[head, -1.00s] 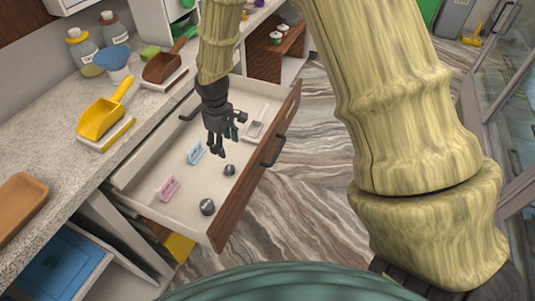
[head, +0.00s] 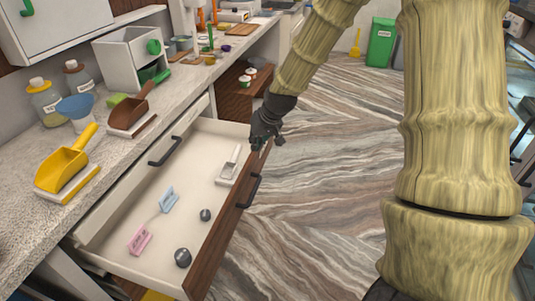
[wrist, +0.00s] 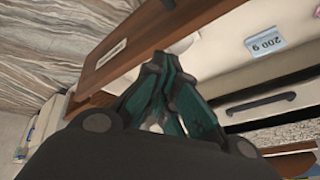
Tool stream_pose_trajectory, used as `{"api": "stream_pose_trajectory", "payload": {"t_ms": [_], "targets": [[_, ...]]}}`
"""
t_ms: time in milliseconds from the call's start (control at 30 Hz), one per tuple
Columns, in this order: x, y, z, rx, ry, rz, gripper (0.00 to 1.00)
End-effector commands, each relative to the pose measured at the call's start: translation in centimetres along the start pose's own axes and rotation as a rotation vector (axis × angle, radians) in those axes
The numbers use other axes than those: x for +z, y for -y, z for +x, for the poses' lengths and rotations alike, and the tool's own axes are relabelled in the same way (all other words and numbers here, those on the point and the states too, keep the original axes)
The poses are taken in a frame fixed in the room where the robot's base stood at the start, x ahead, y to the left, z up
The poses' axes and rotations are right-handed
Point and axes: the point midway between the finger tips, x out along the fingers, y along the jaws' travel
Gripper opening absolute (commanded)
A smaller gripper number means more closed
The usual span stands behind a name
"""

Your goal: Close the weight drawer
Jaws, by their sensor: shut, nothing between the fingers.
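The weight drawer (head: 222,238) stands pulled out from under the counter, with a brown wooden front and a pale inside. Its dark handle (head: 249,191) is on the outer face. Inside lie a pink card (head: 139,239), a blue card (head: 167,199), two dark weights (head: 183,257) and a small pale tray (head: 229,167). My gripper (head: 258,146) is shut and empty at the far end of the drawer front, close to its top edge. In the wrist view my fingers (wrist: 166,68) overlap the wooden front (wrist: 128,40); I cannot tell whether they touch it.
The counter (head: 35,215) holds a yellow scoop (head: 66,170), a brown scoop (head: 130,108) and bottles. Another dark handle (head: 165,151) is on the counter face above the drawer. A wooden shelf unit (head: 232,91) stands beyond. The marbled floor right of the drawer is clear.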

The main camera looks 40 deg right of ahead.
Motion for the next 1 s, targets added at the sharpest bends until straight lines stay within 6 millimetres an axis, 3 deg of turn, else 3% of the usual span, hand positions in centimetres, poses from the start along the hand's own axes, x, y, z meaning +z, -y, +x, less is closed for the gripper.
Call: {"api": "stream_pose_trajectory", "payload": {"t_ms": [33, 200, 400, 667, 1000], "targets": [[0.1, -1.8, 0.0, -0.006, -0.030, 0.067, 0.00], [0.4, -6.9, -0.3, -0.014, -0.118, 0.275, 0.00], [1.4, -10.7, -0.4, -0.016, -0.179, 0.438, 0.00], [1.7, -11.9, 0.1, -0.014, -0.195, 0.489, 0.00], [1.0, -11.9, 3.4, -0.014, -0.195, 0.487, 0.00]]}}
